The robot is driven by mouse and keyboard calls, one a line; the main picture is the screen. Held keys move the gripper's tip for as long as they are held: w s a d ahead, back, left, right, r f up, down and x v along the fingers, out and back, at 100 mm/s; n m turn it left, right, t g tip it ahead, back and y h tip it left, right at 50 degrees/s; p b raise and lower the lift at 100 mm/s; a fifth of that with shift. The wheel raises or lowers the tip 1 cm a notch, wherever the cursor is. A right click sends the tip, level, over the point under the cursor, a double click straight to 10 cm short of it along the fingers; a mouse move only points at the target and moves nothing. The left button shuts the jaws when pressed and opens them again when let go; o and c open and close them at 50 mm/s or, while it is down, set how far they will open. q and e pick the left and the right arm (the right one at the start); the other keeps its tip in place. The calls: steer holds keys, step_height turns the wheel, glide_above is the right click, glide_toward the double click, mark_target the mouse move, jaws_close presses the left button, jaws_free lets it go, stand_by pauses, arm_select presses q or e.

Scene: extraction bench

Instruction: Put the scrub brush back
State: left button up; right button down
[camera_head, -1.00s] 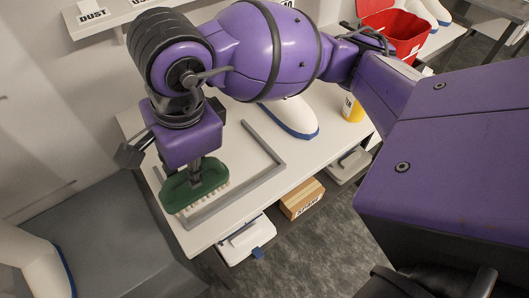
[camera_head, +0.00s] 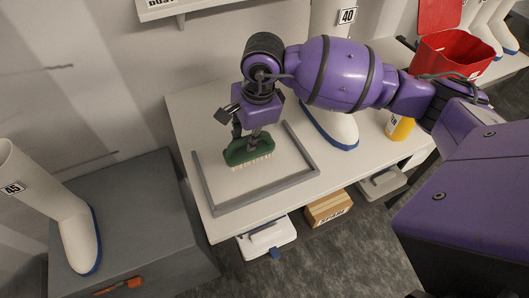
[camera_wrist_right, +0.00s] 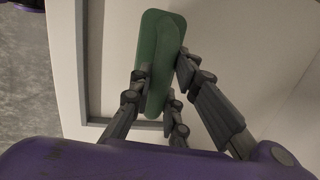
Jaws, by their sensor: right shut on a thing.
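The scrub brush (camera_head: 249,150) has a green back and pale bristles that point down. My right gripper (camera_head: 253,133) is shut on the brush from above. The brush is over the area inside a grey rectangular frame (camera_head: 268,197) on the white bench. I cannot tell whether the bristles touch the bench. In the right wrist view the green brush (camera_wrist_right: 160,45) sits between the dark fingers of my right gripper (camera_wrist_right: 164,82), with part of the grey frame (camera_wrist_right: 80,60) beside it. My left gripper is not in view.
A white boot (camera_head: 334,125) stands behind the frame, with a yellow container (camera_head: 399,127) and a red bin (camera_head: 452,55) further right. A boot marked 45 (camera_head: 75,235) and an orange-handled tool (camera_head: 120,286) are on the grey block (camera_head: 140,215). A SPARE box (camera_head: 328,207) sits below.

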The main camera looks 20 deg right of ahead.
mark_target(257, 152)
steer(key=shift+a+f, duration=0.1)
steer(key=shift+f, duration=1.1)
steer(key=shift+s+f, duration=0.1)
steer(key=shift+f, duration=0.1)
steer(key=c, duration=1.7)
jaws_free()
steer(key=shift+o, duration=0.2)
step_height(257, 152, up, 12)
steer(key=s+d, duration=0.1)
steer(key=shift+s+d+r, duration=0.15)
steer(key=shift+s, duration=0.1)
